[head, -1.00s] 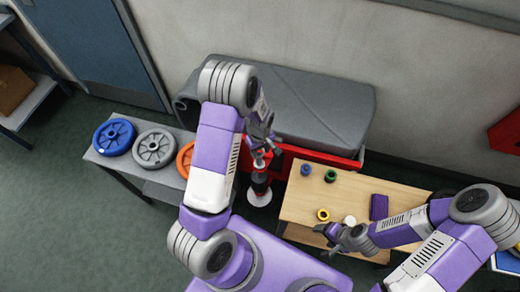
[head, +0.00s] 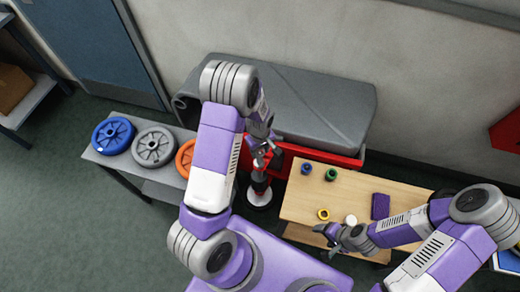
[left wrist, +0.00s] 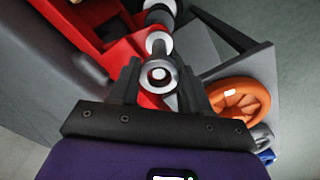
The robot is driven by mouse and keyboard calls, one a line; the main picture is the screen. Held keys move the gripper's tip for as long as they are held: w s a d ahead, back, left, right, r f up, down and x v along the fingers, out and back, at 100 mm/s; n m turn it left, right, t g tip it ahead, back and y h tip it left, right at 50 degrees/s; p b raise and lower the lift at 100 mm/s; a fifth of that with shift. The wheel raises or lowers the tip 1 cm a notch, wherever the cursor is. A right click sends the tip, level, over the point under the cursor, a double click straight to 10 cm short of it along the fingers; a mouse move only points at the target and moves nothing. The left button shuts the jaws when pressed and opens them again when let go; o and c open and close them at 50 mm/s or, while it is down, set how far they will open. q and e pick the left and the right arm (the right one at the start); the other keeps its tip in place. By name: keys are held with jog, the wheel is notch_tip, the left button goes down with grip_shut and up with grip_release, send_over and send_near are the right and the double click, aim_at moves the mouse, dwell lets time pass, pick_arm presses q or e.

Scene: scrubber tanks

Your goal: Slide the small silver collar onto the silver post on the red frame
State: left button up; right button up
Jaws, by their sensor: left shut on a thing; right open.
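The small silver collar (left wrist: 170,77) is between the fingertips of my left gripper (left wrist: 157,78) in the left wrist view. The gripper is shut on it. Just beyond the collar, a pale silver round part (left wrist: 158,42), which looks like the post, stands beside the red frame (left wrist: 112,50). I cannot tell whether the collar touches it or is around it. In the head view my left gripper (head: 263,155) is over the red frame (head: 285,158), and the collar is too small to make out. My right gripper (head: 334,237) is open and empty near the wooden table's front edge.
The wooden table (head: 350,192) holds a blue ring (head: 306,168), green ring (head: 331,174), yellow ring (head: 323,214), white round piece (head: 350,220) and purple block (head: 380,206). Blue (head: 113,135), grey (head: 153,147) and orange (head: 186,160) wheels lie on the left bench. A grey tank (head: 310,108) stands behind.

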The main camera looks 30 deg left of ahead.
pick_arm(q)
jog(key=shift+f+b, duration=0.8)
jog(key=shift+f, duration=0.15)
jog(key=o, duration=1.2)
jog(key=shift+r, duration=0.2)
jog(key=shift+r+p, duration=1.1)
jog(key=shift+r, duration=0.25)
jog(key=shift+r, duration=0.15)
